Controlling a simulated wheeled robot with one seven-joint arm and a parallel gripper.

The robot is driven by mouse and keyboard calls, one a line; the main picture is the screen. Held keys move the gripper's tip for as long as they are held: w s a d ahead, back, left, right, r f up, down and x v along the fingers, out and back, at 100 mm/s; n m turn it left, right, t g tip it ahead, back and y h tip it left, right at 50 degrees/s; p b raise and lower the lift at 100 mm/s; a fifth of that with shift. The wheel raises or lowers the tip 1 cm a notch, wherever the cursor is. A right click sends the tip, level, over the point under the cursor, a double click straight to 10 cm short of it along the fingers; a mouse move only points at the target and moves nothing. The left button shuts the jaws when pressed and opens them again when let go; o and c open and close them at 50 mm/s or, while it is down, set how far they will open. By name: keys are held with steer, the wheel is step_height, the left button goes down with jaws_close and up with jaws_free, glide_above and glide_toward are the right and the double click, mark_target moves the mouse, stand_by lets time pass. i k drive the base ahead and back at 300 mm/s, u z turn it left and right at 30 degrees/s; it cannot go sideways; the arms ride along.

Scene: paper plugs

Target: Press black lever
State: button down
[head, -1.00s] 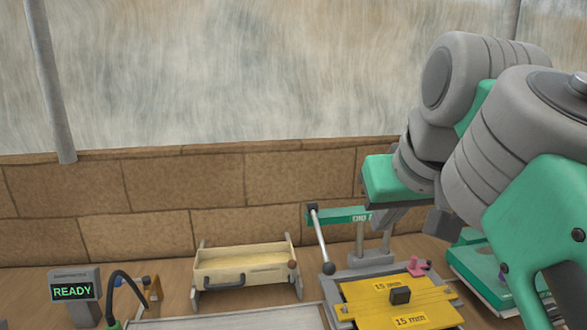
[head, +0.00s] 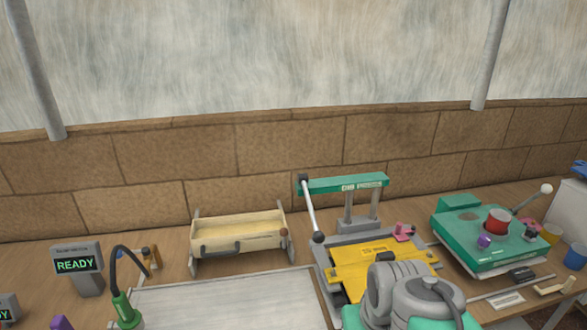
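A green-topped press (head: 345,185) stands at the back, right of the middle. On its left side hangs a silver lever (head: 311,215) with a black ball at its lower end and a dark pivot at its top; the rod is steep and the ball is near the grey base. A yellow plate (head: 350,272) marked with lettering lies on the press base, partly hidden by my arm. My arm's grey joints and green links fill the bottom right of the middle. My gripper does not show, so its distance from the lever cannot be told.
A green machine (head: 484,262) with a red cup (head: 497,222) and a white-knobbed lever stands right of the press. A wooden tray (head: 240,235) stands left of it. A READY display (head: 76,265) and a green-handled cable tool (head: 126,310) are at left. A brick wall closes the back.

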mark_target(318, 237)
steer(key=u, duration=0.55)
steer(key=k, duration=0.65)
steer(key=u, duration=0.8)
steer(key=i, duration=1.1)
